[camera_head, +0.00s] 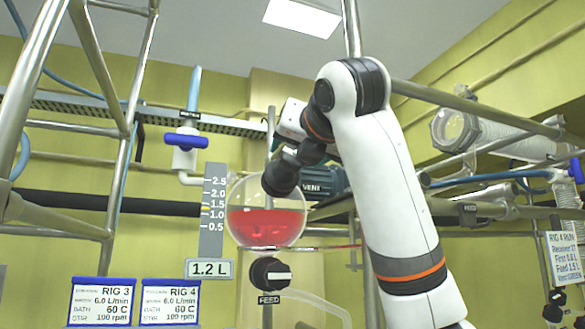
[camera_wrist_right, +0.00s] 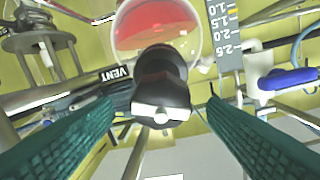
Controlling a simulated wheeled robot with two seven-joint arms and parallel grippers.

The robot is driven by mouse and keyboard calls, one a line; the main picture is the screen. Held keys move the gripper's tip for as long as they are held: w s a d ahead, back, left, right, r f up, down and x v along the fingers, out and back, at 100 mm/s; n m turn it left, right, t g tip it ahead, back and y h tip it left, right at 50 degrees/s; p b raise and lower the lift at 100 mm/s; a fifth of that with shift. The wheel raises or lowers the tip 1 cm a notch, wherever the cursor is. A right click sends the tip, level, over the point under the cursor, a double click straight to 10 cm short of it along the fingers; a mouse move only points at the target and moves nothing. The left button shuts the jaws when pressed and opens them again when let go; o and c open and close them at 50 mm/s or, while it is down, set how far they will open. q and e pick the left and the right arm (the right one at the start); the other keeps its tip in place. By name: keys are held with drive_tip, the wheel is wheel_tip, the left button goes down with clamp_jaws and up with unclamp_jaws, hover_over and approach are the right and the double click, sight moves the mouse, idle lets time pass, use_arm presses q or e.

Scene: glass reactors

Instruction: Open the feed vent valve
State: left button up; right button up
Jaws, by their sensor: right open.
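The vent valve's black knob (camera_head: 280,178) sits at the top of a round glass flask (camera_head: 266,222) holding red liquid. A dark VENT label (camera_head: 312,188) is beside it. In the right wrist view the knob (camera_wrist_right: 162,88) shows a pale mark on its end and lies between the two green finger pads. My right gripper (camera_wrist_right: 158,108) is open around the knob's line, with a visible gap on both sides. In the head view its fingers are partly hidden behind the arm and knob. My left gripper is not in view.
A FEED knob (camera_head: 270,272) is below the flask. A grey scale (camera_head: 213,212) and a blue-handled valve (camera_head: 186,141) stand to the left. Metal frame tubes (camera_head: 100,75) fill the left. Blue-framed RIG cards (camera_head: 170,303) are at the bottom.

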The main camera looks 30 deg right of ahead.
drive_tip(key=b+v, duration=0.2)
drive_tip(key=v, duration=0.5)
drive_tip(key=shift+r, duration=0.1)
